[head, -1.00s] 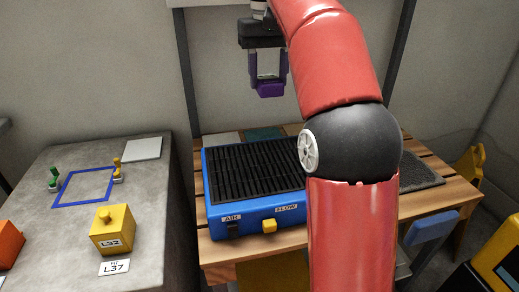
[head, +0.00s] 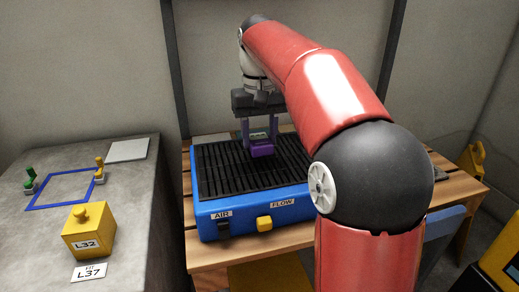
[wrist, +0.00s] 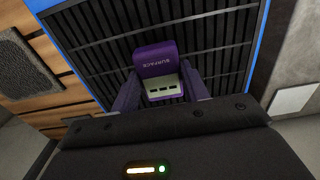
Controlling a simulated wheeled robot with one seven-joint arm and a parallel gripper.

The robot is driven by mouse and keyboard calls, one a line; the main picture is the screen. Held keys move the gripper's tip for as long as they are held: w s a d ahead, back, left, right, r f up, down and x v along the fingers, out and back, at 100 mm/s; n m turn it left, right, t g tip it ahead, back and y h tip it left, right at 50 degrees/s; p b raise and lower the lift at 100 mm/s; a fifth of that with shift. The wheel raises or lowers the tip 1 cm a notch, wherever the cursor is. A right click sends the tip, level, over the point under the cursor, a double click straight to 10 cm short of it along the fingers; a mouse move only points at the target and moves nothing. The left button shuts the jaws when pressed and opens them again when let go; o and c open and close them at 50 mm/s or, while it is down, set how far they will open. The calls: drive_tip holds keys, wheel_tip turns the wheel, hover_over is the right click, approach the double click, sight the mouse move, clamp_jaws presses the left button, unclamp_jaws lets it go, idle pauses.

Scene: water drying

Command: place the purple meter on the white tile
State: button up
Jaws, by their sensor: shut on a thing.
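The purple meter (head: 262,150) is held in my gripper (head: 260,140) over the black slatted top of the blue air unit (head: 250,217). In the wrist view the meter (wrist: 155,62) reads "SURFACE" and has a pale face with small dark slots. The purple fingers of my gripper (wrist: 160,88) are shut on it from both sides. I cannot tell whether the meter touches the slats. A white tile (head: 128,151) lies flat at the back of the grey counter on the left; a white tile also shows at the right of the wrist view (wrist: 292,99).
A blue square outline (head: 62,188) is on the grey counter, with a green-topped piece (head: 30,180) and a yellow-topped piece (head: 100,170) at its sides. The wooden table (head: 445,204) carries the blue unit.

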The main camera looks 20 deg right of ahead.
sight(260, 139)
drive_tip(key=shift+f+b, duration=0.3)
drive_tip(key=shift+f, duration=1.15)
drive_tip(key=shift+f, duration=0.1)
drive_tip(key=shift+f, duration=0.1)
drive_tip(key=o, duration=1)
drive_tip(key=shift+o, duration=0.2)
